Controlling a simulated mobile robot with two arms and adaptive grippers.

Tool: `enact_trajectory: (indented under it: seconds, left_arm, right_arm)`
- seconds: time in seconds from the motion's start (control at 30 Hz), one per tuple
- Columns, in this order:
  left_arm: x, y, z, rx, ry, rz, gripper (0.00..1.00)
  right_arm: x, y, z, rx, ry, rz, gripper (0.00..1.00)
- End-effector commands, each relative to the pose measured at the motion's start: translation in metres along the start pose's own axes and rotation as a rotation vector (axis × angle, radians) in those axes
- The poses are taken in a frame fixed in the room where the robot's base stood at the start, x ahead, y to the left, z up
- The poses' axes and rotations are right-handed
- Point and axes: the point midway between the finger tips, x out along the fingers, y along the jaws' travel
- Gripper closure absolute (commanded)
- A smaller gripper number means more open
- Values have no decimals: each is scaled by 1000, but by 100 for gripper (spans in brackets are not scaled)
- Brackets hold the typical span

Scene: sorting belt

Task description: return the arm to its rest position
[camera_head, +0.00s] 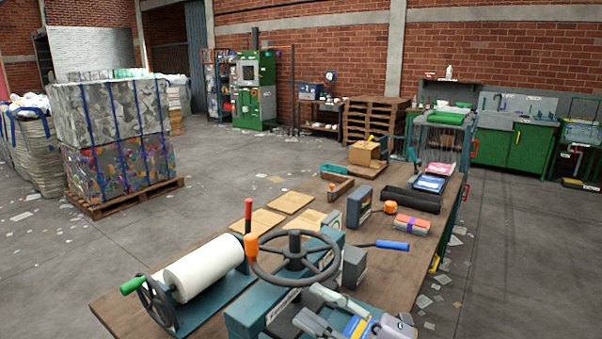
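My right gripper (309,303) comes in at the bottom of the head view. Its two grey fingers are apart, with nothing seen between them. It is over the near part of the wooden workbench (395,280), close to a teal vise-like machine with a dark handwheel (296,258). Whether it touches the machine I cannot tell. Most of my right arm is cut off by the lower edge. My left gripper is not in view.
A white roll (203,268) on a cranked stand lies left of the handwheel. A blue-handled lever (392,245), orange-and-red bundle (412,224), black tray (411,200) and cardboard box (364,153) lie farther along the bench. Strapped bales (115,140) stand left; open floor lies between.

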Motion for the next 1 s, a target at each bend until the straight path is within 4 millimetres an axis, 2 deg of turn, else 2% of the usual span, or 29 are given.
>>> enact_trajectory:
  seconds: [0.03, 0.13, 0.27, 0.37, 0.47, 0.5, 0.6, 0.7, 0.8, 1.0]
  left_arm:
    - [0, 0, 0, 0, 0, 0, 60]
    - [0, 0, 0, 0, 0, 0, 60]
    - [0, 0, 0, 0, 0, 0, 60]
    - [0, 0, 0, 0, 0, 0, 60]
    - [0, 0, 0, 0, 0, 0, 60]
    - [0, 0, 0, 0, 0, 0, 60]
    - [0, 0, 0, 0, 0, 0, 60]
    - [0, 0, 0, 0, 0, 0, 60]
    - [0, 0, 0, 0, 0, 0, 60]
    - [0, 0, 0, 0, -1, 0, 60]
  right_arm:
    - [-4, 11, 7, 68, -70, 107, 67]
    - [-23, 27, 34, 193, -248, 286, 67]
    - [-68, 20, 77, 369, -532, 444, 67]
    - [-114, -8, 106, 515, -779, 502, 67]
    - [-164, -53, 121, 667, -1034, 499, 67]
    - [-185, -75, 122, 730, -1135, 481, 67]
    - [-230, -128, 112, 877, -1359, 403, 67]
    - [-264, -171, 91, 996, -1523, 305, 67]
    - [-290, -205, 65, 1098, -1645, 202, 67]
    - [-326, -255, 7, 1272, -1818, -13, 67]
